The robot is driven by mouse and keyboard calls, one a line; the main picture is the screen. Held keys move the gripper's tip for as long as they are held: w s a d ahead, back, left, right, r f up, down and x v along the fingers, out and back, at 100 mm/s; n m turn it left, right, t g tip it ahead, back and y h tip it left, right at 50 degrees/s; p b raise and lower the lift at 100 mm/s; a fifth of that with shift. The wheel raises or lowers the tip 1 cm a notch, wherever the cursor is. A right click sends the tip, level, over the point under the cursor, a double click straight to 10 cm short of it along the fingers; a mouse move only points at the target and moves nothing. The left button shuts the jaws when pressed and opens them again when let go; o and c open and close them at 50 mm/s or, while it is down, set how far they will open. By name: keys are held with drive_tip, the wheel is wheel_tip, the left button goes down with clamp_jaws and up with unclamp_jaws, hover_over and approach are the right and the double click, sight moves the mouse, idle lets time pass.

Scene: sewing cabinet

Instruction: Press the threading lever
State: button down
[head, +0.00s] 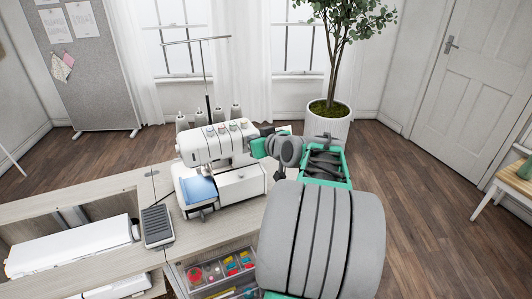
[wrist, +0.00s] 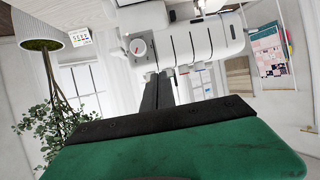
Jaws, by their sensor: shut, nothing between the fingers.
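The white overlock sewing machine (head: 215,147) stands on the cabinet top, with several coloured dials along its upper front and a blue panel at its lower left. My gripper (head: 256,148) is at the right end of the machine, and its fingertips are hard to make out there. In the wrist view, which appears upside down, the shut, dark fingers of my gripper (wrist: 159,88) point at the machine's white body (wrist: 195,42), near a round dial with a red mark (wrist: 138,47). I cannot tell whether they touch it. I cannot clearly make out the threading lever.
A foot pedal (head: 157,226) lies on the cabinet top (head: 110,190) left of the machine. A drawer with coloured items (head: 220,270) is open below. Thread cones (head: 209,114) stand behind the machine. A potted tree (head: 328,124) stands behind my arm.

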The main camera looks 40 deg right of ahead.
drive_tip(key=s+d+m+t+h, duration=0.1)
drive_tip(key=s+d+h, duration=0.1)
drive_tip(key=d, duration=0.5)
drive_tip(key=shift+s+d+t, duration=0.25)
drive_tip(key=shift+s+t, duration=0.05)
drive_tip(key=shift+s, duration=0.05)
drive_tip(key=shift+f, duration=0.1)
drive_tip(key=w+d+f+p, duration=0.2)
drive_tip(key=w+f, duration=0.4)
drive_tip(key=w, duration=0.3)
drive_tip(key=shift+w+d+f, duration=0.15)
drive_tip(key=shift+d+f, duration=0.1)
drive_tip(key=shift+d, duration=0.15)
drive_tip(key=shift+f, duration=0.2)
